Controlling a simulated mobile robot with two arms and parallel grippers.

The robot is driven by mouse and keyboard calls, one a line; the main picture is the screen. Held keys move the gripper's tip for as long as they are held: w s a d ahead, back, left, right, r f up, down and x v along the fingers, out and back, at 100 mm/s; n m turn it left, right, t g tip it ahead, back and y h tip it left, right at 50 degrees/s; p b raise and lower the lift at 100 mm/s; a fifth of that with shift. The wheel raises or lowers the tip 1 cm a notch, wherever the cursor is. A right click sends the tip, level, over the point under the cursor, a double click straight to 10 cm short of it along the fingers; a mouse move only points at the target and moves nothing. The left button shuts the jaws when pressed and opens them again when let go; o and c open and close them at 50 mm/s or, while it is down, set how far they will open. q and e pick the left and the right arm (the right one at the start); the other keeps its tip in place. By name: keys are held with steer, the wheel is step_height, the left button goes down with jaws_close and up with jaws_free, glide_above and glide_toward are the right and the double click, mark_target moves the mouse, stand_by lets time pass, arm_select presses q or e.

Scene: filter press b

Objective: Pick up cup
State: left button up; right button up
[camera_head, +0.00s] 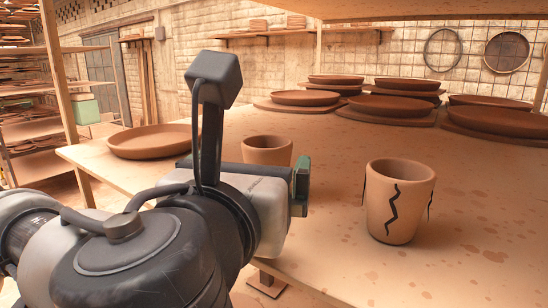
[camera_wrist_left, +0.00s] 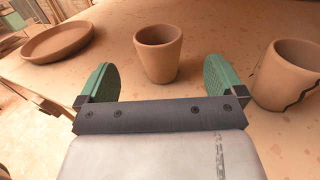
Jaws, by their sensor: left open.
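A plain terracotta cup (camera_head: 267,150) stands upright on the table, partly hidden behind my left gripper in the head view. It also shows in the left wrist view (camera_wrist_left: 158,54), ahead of the fingers and in line with the gap between them. A second, larger cup (camera_head: 398,203) with black zigzag lines stands upright to the right; it shows at the right edge of the left wrist view (camera_wrist_left: 288,74). My left gripper (camera_wrist_left: 160,82) has its green-padded fingers wide apart with nothing between them. In the head view one green finger (camera_head: 301,186) shows. My right gripper is not in view.
The wooden table (camera_head: 480,230) has a bare stretch around the cups. A clay plate (camera_head: 150,141) lies at its left edge. Several plates (camera_head: 390,107) are grouped at the back. Upright posts (camera_head: 57,85) and stocked shelves stand at the left.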

mark_target(261, 156)
arm_select(q)
steer(key=shift+w+a+r+p, duration=0.1)
steer(key=shift+w+r+p, duration=0.1)
steer(key=shift+r+p, duration=0.25)
steer(key=shift+x, duration=0.8)
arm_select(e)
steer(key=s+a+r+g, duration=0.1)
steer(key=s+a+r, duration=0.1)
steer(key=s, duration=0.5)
arm_select(q)
steer(key=p+x, duration=0.1)
steer(key=x, duration=0.1)
steer(key=p+x, duration=0.2)
steer(key=x, duration=0.1)
steer(key=shift+f, duration=0.2)
steer(key=shift+w+p, duration=0.25)
steer(key=shift+p, duration=0.05)
steer(key=shift+w+d+f, duration=0.2)
steer(key=shift+c, duration=0.8)
steer(key=shift+s, duration=0.1)
steer(key=c, duration=0.7)
steer(key=shift+c, duration=0.6)
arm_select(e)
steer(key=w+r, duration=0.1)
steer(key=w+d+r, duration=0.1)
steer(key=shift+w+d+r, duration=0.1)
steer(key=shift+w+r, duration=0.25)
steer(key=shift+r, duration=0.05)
